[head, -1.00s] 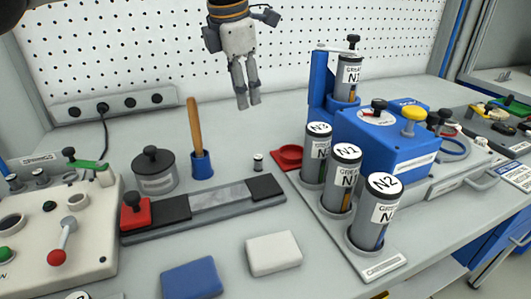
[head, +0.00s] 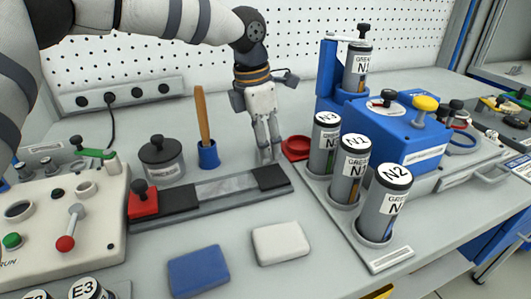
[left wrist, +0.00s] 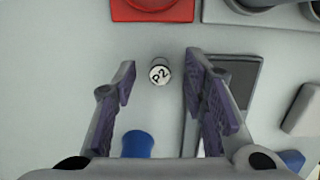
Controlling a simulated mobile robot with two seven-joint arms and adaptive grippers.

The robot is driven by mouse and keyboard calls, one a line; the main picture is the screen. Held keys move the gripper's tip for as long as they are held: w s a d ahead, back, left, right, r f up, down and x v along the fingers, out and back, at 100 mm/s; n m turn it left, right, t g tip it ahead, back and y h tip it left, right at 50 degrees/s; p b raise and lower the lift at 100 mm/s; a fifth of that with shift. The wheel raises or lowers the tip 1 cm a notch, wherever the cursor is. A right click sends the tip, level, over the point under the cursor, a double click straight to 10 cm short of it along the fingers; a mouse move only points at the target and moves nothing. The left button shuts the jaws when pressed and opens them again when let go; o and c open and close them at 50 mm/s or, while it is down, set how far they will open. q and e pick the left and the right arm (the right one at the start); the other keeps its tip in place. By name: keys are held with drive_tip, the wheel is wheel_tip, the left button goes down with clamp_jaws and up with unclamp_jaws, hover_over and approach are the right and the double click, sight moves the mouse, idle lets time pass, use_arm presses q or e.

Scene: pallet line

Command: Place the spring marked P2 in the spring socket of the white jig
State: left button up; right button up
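The spring marked P2 (left wrist: 160,73) is a small upright piece with a white top label in the left wrist view. It stands on the bench just ahead of the fingertips, roughly between their lines. My left gripper (left wrist: 160,85) is open and empty above the bench. In the head view my left gripper (head: 268,157) points down beside the red dish, and its fingers hide the spring. A whitish unit (head: 100,228) with round openings, a red-knobbed lever and a green button stands at the left; I cannot tell if it is the white jig. My right gripper is not in view.
A red dish (head: 297,147) lies just beyond the spring. A blue cup (head: 208,155) with a wooden handle and a dark-ended rail (head: 225,190) flank the gripper. Labelled canisters (head: 352,168) stand to the right. Blue (head: 198,271) and white (head: 280,244) pads lie in front.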

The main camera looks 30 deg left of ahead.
use_arm(q)
drive_tip(key=shift+c, duration=0.6)
clamp_jaws()
drive_tip(key=shift+r, duration=0.1)
